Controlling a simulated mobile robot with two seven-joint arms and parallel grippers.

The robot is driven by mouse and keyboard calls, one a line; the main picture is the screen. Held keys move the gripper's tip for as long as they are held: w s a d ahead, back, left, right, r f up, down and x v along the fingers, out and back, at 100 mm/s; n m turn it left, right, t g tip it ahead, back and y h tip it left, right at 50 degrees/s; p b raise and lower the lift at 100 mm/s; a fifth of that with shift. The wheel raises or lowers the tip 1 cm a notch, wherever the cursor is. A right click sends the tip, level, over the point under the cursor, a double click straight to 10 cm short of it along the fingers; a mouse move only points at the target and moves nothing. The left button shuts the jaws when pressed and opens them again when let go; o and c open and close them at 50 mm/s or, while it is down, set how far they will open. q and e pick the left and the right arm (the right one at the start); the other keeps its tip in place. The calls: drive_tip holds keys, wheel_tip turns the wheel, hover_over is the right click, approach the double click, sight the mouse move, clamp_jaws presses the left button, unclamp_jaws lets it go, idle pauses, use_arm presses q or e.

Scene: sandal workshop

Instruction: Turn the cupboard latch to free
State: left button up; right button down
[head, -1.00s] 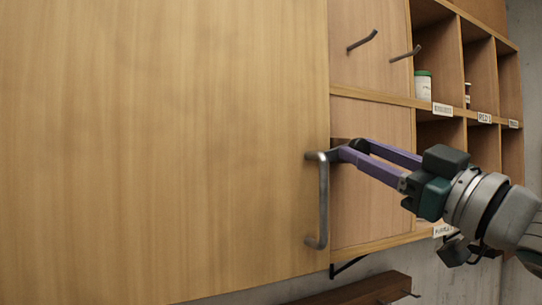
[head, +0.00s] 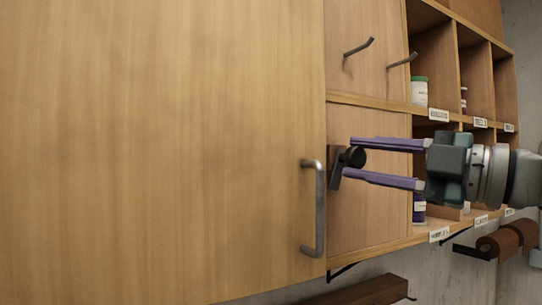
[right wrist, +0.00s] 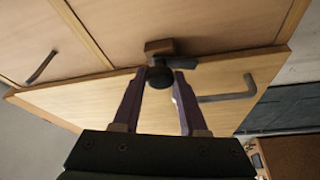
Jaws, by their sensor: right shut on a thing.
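The cupboard latch shows at the door's right edge, with a dark round knob (head: 355,157) on a dark bar (head: 335,168) that stands roughly upright in the head view. My right gripper (head: 348,157) comes in level from the right, with one purple finger above the knob and one below. It is shut on the knob. In the right wrist view the knob (right wrist: 159,79) sits between the fingertips, with a brown block (right wrist: 159,46) and a dark arm (right wrist: 186,63) behind it. The cupboard door (head: 165,150) is flat and looks shut. My left gripper is not in view.
A grey bar handle (head: 320,210) is on the door just left of the latch. Open cubbies with a green-lidded jar (head: 419,91) are at right. Brown rolls (head: 505,242) hang at lower right, and a wooden rail (head: 360,291) runs below.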

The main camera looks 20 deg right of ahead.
drive_tip(key=n+g+p, duration=0.1)
drive_tip(key=n, duration=0.2)
drive_tip(key=shift+r+n, duration=0.15)
drive_tip(key=shift+n, duration=0.15)
idle(0.3)
drive_tip(key=shift+c, duration=2.3)
unclamp_jaws()
